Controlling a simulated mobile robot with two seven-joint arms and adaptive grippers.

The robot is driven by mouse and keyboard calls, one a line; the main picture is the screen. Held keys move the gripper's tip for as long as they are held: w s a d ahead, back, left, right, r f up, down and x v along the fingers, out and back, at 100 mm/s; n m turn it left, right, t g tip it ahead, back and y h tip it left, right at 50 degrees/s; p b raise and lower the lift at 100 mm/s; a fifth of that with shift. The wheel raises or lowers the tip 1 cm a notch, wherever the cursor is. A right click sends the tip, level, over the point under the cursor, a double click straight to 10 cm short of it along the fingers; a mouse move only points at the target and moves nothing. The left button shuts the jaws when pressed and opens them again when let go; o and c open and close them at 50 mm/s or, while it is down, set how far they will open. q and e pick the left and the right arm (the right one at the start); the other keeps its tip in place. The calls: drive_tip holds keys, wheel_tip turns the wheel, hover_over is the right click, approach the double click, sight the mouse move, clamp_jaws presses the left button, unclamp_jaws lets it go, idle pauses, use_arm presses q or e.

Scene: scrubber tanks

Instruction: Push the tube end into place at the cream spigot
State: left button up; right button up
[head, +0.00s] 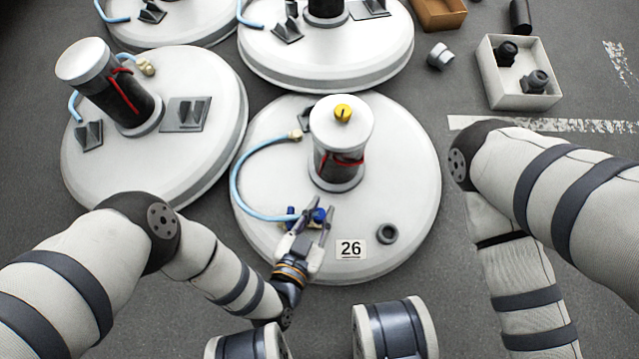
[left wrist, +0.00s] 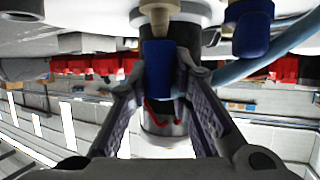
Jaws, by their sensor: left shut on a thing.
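My left gripper (head: 319,206) is shut on a blue fitting, which I take for the tube end, low over the front of the white tank lid numbered 26. In the left wrist view the blue fitting (left wrist: 158,68) sits between both fingers. The cream spigot (left wrist: 158,16) is in line with it and appears to meet its upper end; I cannot tell how deep it sits. The pale blue tube (head: 237,187) curves from a cream fitting (head: 295,135) behind to the blue parts. A second blue fitting (left wrist: 250,27) is beside the held one, apart from it. My right gripper is out of view.
A dark column with a white cap (head: 341,124) rises from the tank lid (head: 405,170) behind the gripper. A grey ring (head: 387,234) and a number plate (head: 350,249) lie to the right. Other tanks stand behind; a white box (head: 518,72) is on the floor.

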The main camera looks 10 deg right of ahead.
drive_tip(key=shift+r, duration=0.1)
use_arm(q)
drive_tip(key=shift+f, duration=0.15)
drive_tip(key=shift+f+b, duration=0.8)
drive_tip(key=shift+f, duration=0.2)
drive_tip(key=o, duration=1.3)
drive_tip(key=shift+w, duration=0.1)
drive_tip(key=shift+o, duration=0.2)
drive_tip(key=shift+a, duration=0.15)
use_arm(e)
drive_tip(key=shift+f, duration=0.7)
use_arm(q)
drive_tip(key=shift+w+a, duration=0.15)
drive_tip(key=shift+w, duration=0.05)
drive_tip(key=r+p, duration=0.3)
drive_tip(key=r, duration=0.1)
drive_tip(key=r+p, duration=0.4)
drive_tip(key=shift+s+d+r, duration=0.1)
drive_tip(key=shift+d+r, duration=0.1)
drive_tip(key=shift+r, duration=0.2)
drive_tip(key=shift+s+f, duration=0.15)
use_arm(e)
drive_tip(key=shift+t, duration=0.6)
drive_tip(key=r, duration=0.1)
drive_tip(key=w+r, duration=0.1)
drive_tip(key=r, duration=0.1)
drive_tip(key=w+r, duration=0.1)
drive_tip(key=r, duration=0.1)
